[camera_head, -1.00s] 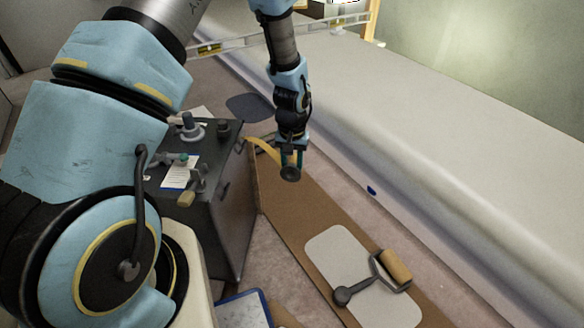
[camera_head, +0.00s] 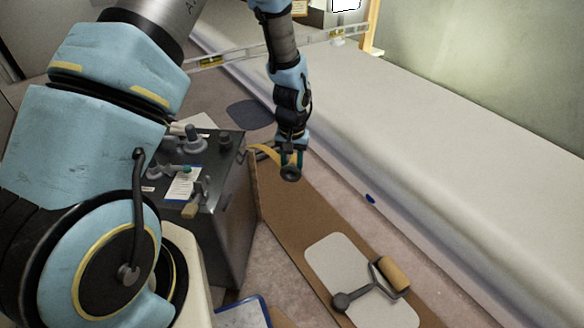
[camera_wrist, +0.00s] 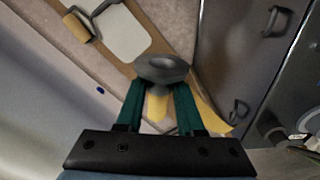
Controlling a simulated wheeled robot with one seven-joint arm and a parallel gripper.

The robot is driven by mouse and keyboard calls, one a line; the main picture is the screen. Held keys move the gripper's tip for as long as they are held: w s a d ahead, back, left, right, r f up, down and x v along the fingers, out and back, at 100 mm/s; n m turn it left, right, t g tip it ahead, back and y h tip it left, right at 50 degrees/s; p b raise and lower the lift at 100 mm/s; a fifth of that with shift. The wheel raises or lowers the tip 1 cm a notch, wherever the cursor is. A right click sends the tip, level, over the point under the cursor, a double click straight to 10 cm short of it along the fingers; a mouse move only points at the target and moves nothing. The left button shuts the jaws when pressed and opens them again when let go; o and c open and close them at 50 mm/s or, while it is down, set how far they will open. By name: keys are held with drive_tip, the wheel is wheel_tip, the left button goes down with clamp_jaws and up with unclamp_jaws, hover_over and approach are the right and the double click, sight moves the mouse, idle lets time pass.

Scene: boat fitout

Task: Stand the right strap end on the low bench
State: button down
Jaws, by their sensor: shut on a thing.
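My gripper (camera_head: 291,158) is shut on the strap end (camera_head: 290,174), a dark grey ring-like fitting with a yellow strap (camera_head: 264,150). In the wrist view the grey fitting (camera_wrist: 162,68) sits between the green fingertips (camera_wrist: 158,92), with yellow strap showing behind and to the right. The long brown board, seemingly the low bench (camera_head: 283,200), lies below the gripper. The strap end appears above the board's far end; the exact gap is hard to tell. The fingers partly hide the fitting.
A dark cabinet (camera_head: 232,210) with fittings and a paper on top stands left of the board. A pale mat (camera_head: 338,262) and a roller with a tan sleeve (camera_head: 394,272) lie on the board's near part. A long pale ledge (camera_head: 440,150) runs along the right.

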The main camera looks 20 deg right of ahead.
drive_tip(key=shift+r+p, duration=1.5)
drive_tip(key=shift+r, duration=0.75)
